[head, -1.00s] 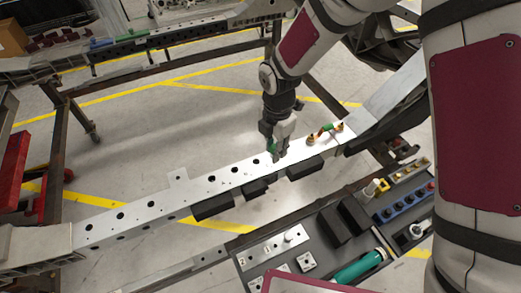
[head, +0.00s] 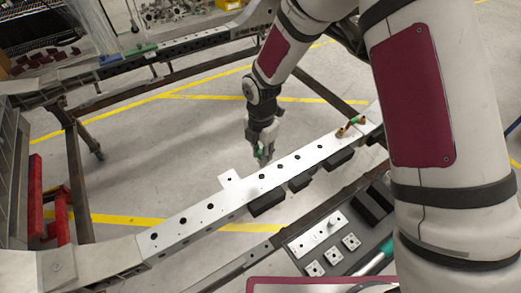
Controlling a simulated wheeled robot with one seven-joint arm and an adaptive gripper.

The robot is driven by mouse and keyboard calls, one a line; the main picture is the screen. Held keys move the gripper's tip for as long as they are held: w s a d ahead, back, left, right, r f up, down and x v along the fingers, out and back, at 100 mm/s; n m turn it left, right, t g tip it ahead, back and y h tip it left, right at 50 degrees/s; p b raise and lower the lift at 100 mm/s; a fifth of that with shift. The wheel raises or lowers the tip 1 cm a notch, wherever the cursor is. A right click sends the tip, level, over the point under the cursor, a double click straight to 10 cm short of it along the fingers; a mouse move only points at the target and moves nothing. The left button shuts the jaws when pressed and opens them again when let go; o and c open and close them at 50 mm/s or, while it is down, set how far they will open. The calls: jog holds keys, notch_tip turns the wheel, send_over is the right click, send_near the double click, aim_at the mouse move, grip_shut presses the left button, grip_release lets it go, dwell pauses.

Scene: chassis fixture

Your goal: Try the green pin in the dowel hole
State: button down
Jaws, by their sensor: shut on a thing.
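A long pale metal rail (head: 197,222) with a row of dark round holes runs across the head view. A small tab (head: 229,181) with a small hole sticks out of its far edge. My gripper (head: 262,162) points down just behind the rail's far edge, right of the tab. It is shut on the green pin (head: 259,153), of which only a little green shows between the fingers. The pin's lower end is hidden or too small to make out. I cannot tell which hole is the dowel hole, or whether the pin touches the rail.
Black blocks (head: 267,203) sit along the rail's near side. A green and brass piece (head: 352,124) stands on its right part. A dark tray (head: 365,243) with metal plates lies at the lower right. Red stands (head: 40,200) are at left.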

jog(key=shift+d+f+b, duration=0.1)
jog(key=shift+f+b, duration=0.5)
jog(key=shift+f, duration=1.45)
jog(key=shift+f+b, duration=0.2)
jog(key=shift+b, duration=0.15)
jog(key=shift+f, duration=0.35)
jog(key=shift+f+b, duration=0.65)
jog(key=shift+f, duration=0.1)
dwell(0.3)
jog(key=c, duration=1.3)
grip_release()
jog(key=shift+r+p, duration=1.85)
jog(key=shift+r, duration=2.65)
